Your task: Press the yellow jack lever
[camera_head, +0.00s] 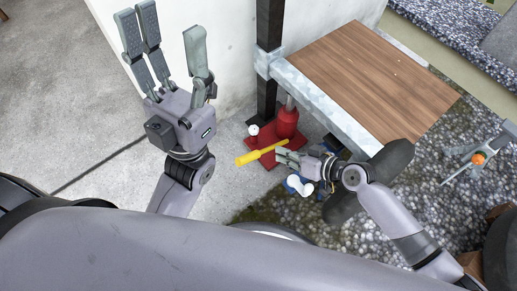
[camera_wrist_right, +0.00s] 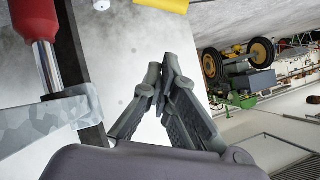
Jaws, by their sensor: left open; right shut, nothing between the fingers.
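The yellow jack lever (camera_head: 258,154) sticks out to the left from a red jack (camera_head: 286,124), sloping slightly down toward its free end. The jack stands on the floor under a grey metal beam. In the right wrist view, part of the yellow lever (camera_wrist_right: 166,4) shows at the top edge and the red jack (camera_wrist_right: 36,18) at the top left. My right gripper (camera_head: 279,156) is shut and empty, close to the lever's right part; I cannot tell whether they touch. Its fingers (camera_wrist_right: 166,68) meet at the tips in the wrist view. My left gripper (camera_head: 163,28) is open, raised and empty, away from the jack.
A wooden board (camera_head: 370,75) on a metal frame (camera_head: 318,107) lies right of the jack. A dark post (camera_head: 268,60) stands behind it. A round white gauge-like part (camera_head: 253,130) sits beside the jack.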

